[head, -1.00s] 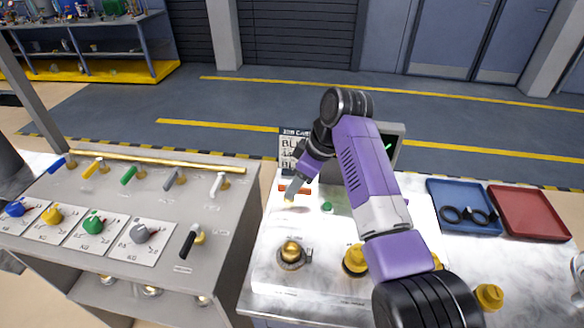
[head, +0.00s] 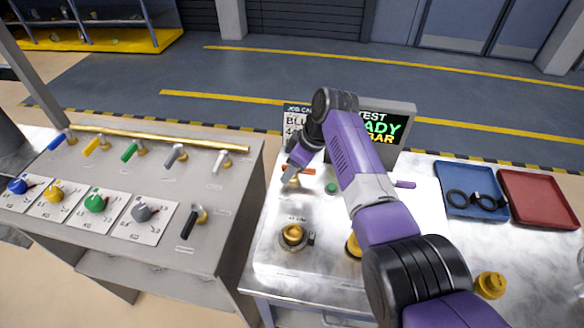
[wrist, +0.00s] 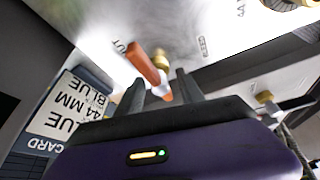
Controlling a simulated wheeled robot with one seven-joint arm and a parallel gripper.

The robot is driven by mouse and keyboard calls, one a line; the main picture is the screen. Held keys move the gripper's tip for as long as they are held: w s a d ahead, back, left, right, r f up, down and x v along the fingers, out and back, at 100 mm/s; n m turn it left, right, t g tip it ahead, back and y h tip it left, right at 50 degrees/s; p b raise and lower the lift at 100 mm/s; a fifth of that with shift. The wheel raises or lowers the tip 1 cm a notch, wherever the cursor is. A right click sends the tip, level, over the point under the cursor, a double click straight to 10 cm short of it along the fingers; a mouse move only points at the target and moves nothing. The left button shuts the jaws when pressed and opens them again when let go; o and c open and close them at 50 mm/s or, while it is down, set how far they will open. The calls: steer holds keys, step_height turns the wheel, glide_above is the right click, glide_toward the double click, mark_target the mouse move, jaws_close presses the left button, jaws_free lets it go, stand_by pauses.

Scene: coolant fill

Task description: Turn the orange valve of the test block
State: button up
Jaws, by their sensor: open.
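The orange valve handle (head: 299,170) lies at the back left of the white test block plate (head: 275,259). In the wrist view the orange handle (wrist: 143,63) is a slanted bar beside a brass stem. My gripper (head: 290,178) is at the handle's left part in the head view. In the wrist view my gripper (wrist: 160,84) is open, and the handle's near end shows between its two dark fingers. I cannot tell whether a finger touches it. My forearm hides part of the plate.
Behind the plate stand a job card (head: 296,114) and a test screen (head: 386,128), partly covered by my arm. A green button (head: 331,188) and a brass fitting (head: 293,235) are nearby. Blue (head: 470,212) and red (head: 541,220) trays lie right; a grey valve bench (head: 120,262) stands left.

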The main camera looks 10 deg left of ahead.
jaws_close()
